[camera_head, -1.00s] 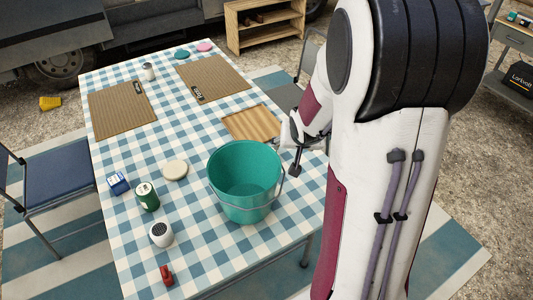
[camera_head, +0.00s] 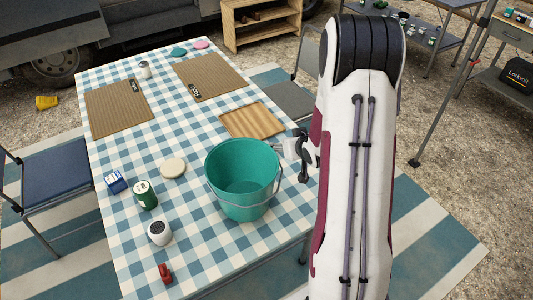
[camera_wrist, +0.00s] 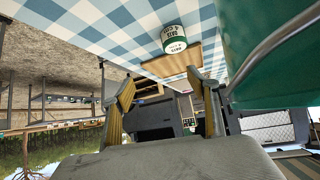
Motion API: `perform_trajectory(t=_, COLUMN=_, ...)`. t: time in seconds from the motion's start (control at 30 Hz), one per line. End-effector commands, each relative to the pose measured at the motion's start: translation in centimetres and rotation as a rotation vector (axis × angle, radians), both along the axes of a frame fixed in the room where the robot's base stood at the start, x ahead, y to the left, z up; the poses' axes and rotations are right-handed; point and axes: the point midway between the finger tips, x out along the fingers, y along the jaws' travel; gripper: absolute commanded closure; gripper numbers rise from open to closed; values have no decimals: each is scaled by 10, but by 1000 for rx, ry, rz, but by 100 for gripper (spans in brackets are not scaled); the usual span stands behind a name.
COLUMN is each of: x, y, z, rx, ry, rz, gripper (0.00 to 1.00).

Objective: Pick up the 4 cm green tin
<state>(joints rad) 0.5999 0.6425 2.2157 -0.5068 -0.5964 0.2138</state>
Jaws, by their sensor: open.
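A green tin (camera_head: 145,195) with a white label stands upright on the checked table, left of the teal bucket (camera_head: 240,182), in the head view. A white and green tin (camera_wrist: 174,38) with lettering shows in the wrist view, on the cloth in front of a wooden board. I cannot tell whether these are the same tin or which measures 4 cm. My gripper (camera_head: 302,162) is at the table's right edge beside the bucket, partly hidden by my arm. In the wrist view its two fingers (camera_wrist: 160,80) are spread with nothing between them.
The bucket wall (camera_wrist: 285,70) stands close on the right of the wrist view. A blue box (camera_head: 116,182), a beige disc (camera_head: 173,168), a white round-topped item (camera_head: 160,232) and a red item (camera_head: 165,273) are on the table. The wooden board (camera_head: 252,119) lies behind the bucket.

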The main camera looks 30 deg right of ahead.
Motion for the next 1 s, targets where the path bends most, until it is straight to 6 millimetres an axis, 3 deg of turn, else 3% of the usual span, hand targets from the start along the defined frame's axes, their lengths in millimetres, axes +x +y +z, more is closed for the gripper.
perform_trajectory(t=0.6, x=22, y=10, z=-55, rx=-46, ry=-183, rz=191, gripper=41)
perform_trajectory(t=1.0, x=22, y=23, z=-77, rx=-58, ry=-303, rz=272, gripper=41)
